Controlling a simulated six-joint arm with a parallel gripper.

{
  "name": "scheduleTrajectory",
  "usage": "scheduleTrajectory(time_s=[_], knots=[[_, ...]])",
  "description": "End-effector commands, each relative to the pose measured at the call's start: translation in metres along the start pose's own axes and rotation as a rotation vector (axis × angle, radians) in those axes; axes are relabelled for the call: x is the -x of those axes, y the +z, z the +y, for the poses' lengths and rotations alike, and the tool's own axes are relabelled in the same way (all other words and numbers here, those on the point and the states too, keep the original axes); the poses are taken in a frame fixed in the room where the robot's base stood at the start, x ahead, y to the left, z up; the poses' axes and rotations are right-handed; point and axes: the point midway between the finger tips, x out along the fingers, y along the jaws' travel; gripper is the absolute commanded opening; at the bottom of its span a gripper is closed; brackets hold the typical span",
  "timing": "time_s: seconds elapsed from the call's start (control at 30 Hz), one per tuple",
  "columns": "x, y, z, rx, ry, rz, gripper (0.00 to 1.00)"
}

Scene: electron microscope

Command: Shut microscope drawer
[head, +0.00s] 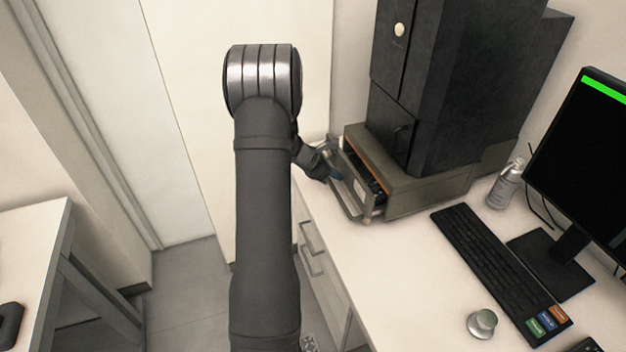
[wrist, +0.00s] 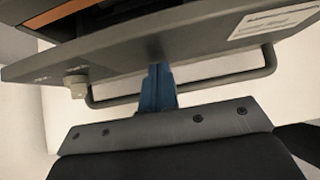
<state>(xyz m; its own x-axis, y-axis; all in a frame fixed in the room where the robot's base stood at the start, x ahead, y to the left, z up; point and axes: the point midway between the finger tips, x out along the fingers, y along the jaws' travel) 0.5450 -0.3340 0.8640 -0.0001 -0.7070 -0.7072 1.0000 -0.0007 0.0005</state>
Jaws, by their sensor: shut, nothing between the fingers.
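The microscope drawer (head: 358,189) sits at the base of the dark microscope (head: 440,85) and stands part way out, with a dark gap and an orange edge above its front. Its bar handle (head: 345,203) runs along the front. In the wrist view, the grey drawer front (wrist: 190,45) spans the top, with the handle (wrist: 225,80) below it. My gripper (head: 338,176) is at the drawer front, its blue fingertips shut and empty. In the wrist view, the fingertips (wrist: 157,85) overlap the handle bar, close to the drawer front; I cannot tell whether they touch.
A keyboard (head: 495,265), a monitor (head: 590,150), a spray bottle (head: 506,185) and a small round knob-like object (head: 482,323) stand on the white desk (head: 400,290) to the right. A wall is close behind my arm. A second table (head: 30,250) is at the left.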

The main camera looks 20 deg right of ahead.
Motion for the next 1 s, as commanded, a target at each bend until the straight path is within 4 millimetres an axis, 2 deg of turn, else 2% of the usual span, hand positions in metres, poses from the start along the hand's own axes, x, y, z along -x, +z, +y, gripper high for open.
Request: scheduleTrajectory(time_s=[0.1,0.33,0.6,1.0], knots=[[-0.016,0.016,0.000,-0.002,-0.002,-0.001,0.00],[-0.034,0.034,0.000,-0.001,-0.001,-0.001,0.00],[-0.040,0.040,0.000,0.000,0.000,-0.002,0.00],[-0.038,0.040,0.001,-0.001,0.002,-0.005,0.00]])
